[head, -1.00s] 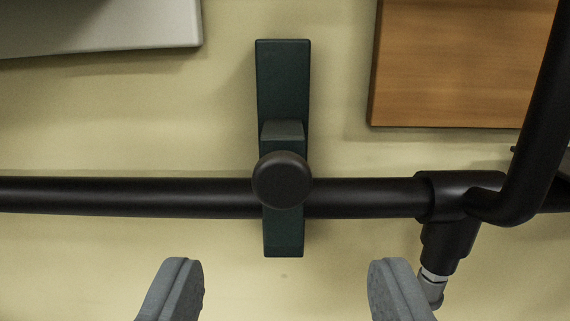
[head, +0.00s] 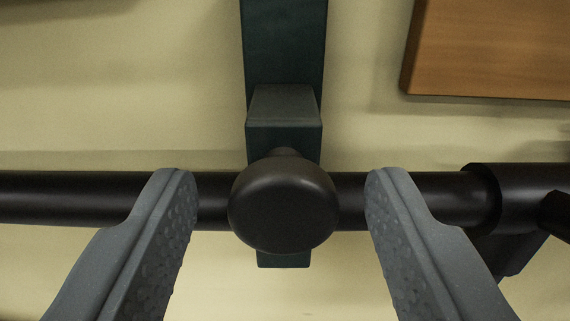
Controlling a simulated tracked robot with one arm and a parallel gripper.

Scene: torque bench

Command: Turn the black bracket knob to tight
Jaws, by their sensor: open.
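The black bracket knob (head: 284,203) is a round, dark knob in the middle of the head view. It sits at the front of a dark green bracket (head: 284,50) that stands upright against the pale wall. My gripper (head: 281,190) is open, with one grey finger on each side of the knob. A gap shows between the knob and each finger, so neither touches it. The fingertips are level with the upper part of the knob in the picture. The knob shows no readable mark of its turn.
A black horizontal pipe (head: 90,197) runs across the view behind the knob and fingers. It meets a thicker black fitting (head: 530,200) at the right. A wooden panel (head: 490,45) is at the upper right.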

